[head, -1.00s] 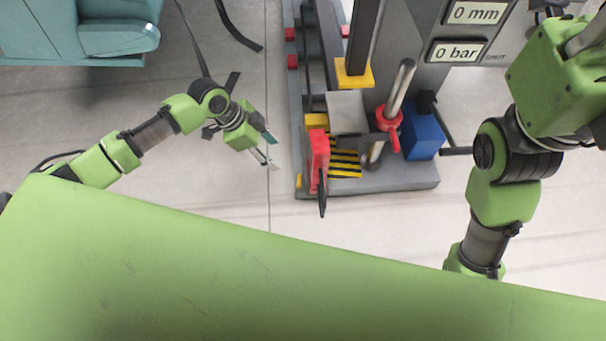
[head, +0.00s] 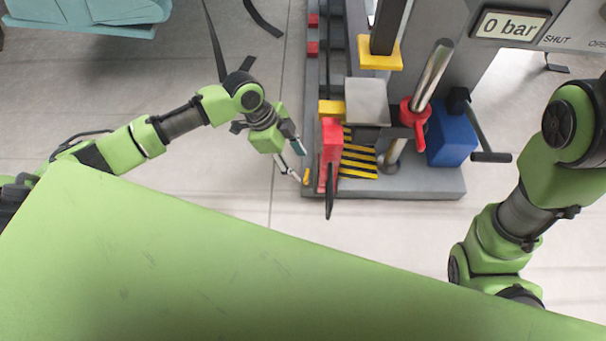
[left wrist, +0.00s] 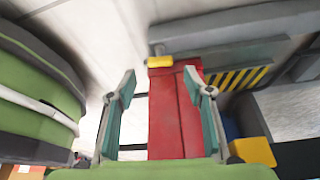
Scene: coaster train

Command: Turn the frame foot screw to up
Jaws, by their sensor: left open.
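A small yellow piece (head: 306,177), which looks like the frame foot screw's lever, is at the front left corner of the grey machine base (head: 430,184). In the left wrist view, a yellow tab (left wrist: 160,62) beside a short grey cylinder (left wrist: 157,49) seems to be the same piece. My left gripper (head: 296,162) is open and empty, just left of that corner, its lower fingertip close to the yellow piece. In the wrist view, the tab appears between and beyond the open fingertips (left wrist: 161,82). Contact cannot be told. My right gripper is outside the view.
A red block (head: 331,142) with a black lever (head: 330,195) stands beside the left fingers. A yellow block (head: 330,108), a red collar (head: 412,112) on a steel post and a blue box (head: 450,140) are further along.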

